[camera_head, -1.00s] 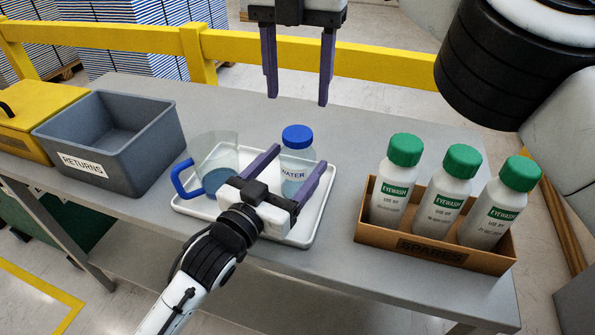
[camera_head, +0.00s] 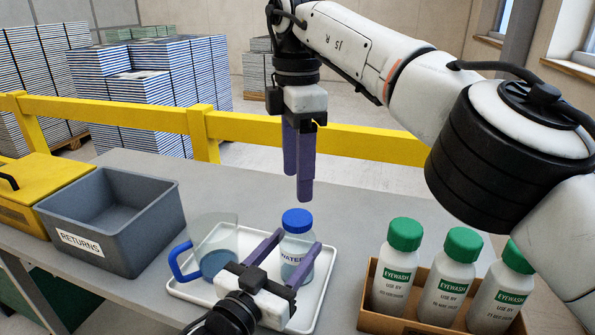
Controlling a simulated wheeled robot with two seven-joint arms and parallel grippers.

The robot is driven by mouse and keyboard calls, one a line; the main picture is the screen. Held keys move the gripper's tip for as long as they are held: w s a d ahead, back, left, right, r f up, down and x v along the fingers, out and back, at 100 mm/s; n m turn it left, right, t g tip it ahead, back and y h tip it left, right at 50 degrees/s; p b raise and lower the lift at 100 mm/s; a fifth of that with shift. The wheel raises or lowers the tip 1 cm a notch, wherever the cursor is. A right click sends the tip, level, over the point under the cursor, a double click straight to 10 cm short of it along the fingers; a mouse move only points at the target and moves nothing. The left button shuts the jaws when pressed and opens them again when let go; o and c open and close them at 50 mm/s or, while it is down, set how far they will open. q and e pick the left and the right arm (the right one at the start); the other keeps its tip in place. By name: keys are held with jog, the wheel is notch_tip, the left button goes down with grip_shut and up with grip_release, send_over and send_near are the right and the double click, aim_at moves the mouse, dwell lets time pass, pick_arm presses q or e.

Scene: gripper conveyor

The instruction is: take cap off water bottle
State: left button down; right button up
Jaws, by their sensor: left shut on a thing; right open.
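The water bottle (camera_head: 294,270) is clear with a "WATER" label and stands upright on a white tray (camera_head: 322,290). Its blue cap (camera_head: 297,220) is on top. My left gripper (camera_head: 297,252) is shut on the bottle's body, with one purple finger on each side, below the cap. My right gripper (camera_head: 304,198) points down above the cap, apart from it. Its purple fingers appear nearly edge-on, one largely behind the other, and nothing is between them.
A clear jug (camera_head: 213,262) with a blue handle stands left of the bottle on the tray. A grey RETURNS bin (camera_head: 152,240) and a yellow box (camera_head: 40,190) are at left. Several green-capped eyewash bottles stand in a brown SPARES box (camera_head: 375,318) at right. A yellow rail (camera_head: 370,137) runs behind.

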aim_at(297, 217)
jog(key=m, duration=0.6)
jog(key=shift+f+m, duration=0.15)
jog(key=shift+m, duration=0.25)
jog(key=shift+f, duration=3.85)
